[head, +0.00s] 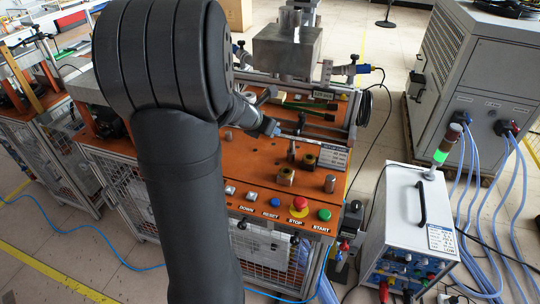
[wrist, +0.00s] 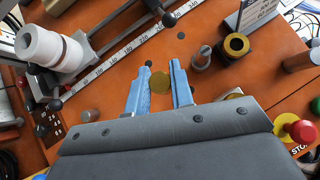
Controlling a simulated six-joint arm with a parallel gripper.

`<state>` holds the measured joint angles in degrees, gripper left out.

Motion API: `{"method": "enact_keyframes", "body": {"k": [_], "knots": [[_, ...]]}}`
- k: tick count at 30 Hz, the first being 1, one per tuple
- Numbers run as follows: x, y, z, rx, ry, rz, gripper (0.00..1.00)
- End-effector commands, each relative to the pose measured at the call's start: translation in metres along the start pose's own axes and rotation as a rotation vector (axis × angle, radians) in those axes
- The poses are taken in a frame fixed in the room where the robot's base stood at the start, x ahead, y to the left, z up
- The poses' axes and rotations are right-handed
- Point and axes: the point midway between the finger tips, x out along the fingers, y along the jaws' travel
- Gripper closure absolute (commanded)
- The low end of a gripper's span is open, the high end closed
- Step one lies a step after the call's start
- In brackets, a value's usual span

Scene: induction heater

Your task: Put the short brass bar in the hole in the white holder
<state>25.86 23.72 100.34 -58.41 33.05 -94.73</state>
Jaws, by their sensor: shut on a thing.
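My gripper (wrist: 160,72) has blue fingers and is shut on the short brass bar (wrist: 160,83), whose round end shows between the fingers in the wrist view. In the head view my gripper (head: 270,127) is over the orange table, and the bar cannot be made out there. The white holder (wrist: 68,55) is a white cylinder with a round opening at its end, at the upper left of the wrist view. It is apart from my gripper. In the head view my arm seems to hide it.
A ruler strip (wrist: 125,52) and rods run along the orange table (wrist: 215,75). A brass-and-black nut (wrist: 236,45) and a grey cylinder (wrist: 201,57) stand right of my gripper. Red STOP (head: 299,203) and green START (head: 324,214) buttons line the front edge.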

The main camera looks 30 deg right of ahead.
Motion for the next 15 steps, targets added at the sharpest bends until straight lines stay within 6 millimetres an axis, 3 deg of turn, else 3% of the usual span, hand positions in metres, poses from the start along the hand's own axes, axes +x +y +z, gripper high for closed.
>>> {"method": "enact_keyframes", "body": {"k": [6,15], "knots": [[0.029,0.000,-0.031,-0.003,0.005,-0.001,1.00],[0.051,0.000,-0.053,-0.004,0.004,-0.001,1.00]]}}
